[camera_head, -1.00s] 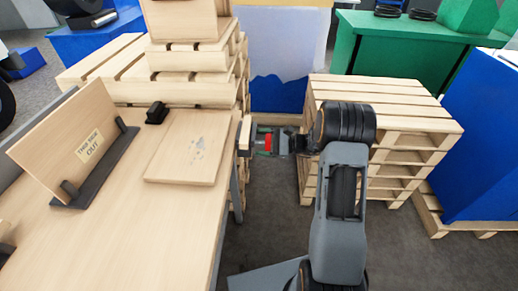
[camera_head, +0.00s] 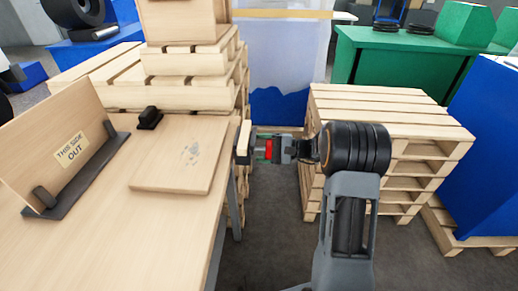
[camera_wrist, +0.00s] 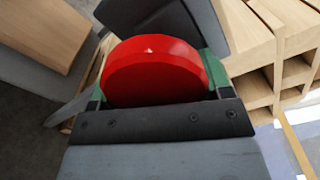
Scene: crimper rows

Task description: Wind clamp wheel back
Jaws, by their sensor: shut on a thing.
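The red clamp wheel (camera_wrist: 152,72) fills the middle of the wrist view, between the green-edged fingers of my gripper (camera_wrist: 158,88). In the head view the wheel (camera_head: 268,149) is a small red patch at the bench's right edge, with my gripper (camera_head: 264,148) around it. My gripper is shut on the wheel. A light wooden block (camera_head: 244,142) stands just left of the wheel, at the edge of the bench (camera_head: 130,215). The far side of the wheel and its spindle are hidden.
A flat board (camera_head: 180,165) and a small black block (camera_head: 150,117) lie on the bench, with an upright panel labelled "THIS SIDE OUT" (camera_head: 50,145) at left. Pallet stacks stand behind the bench (camera_head: 190,95) and right of my arm (camera_head: 385,105).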

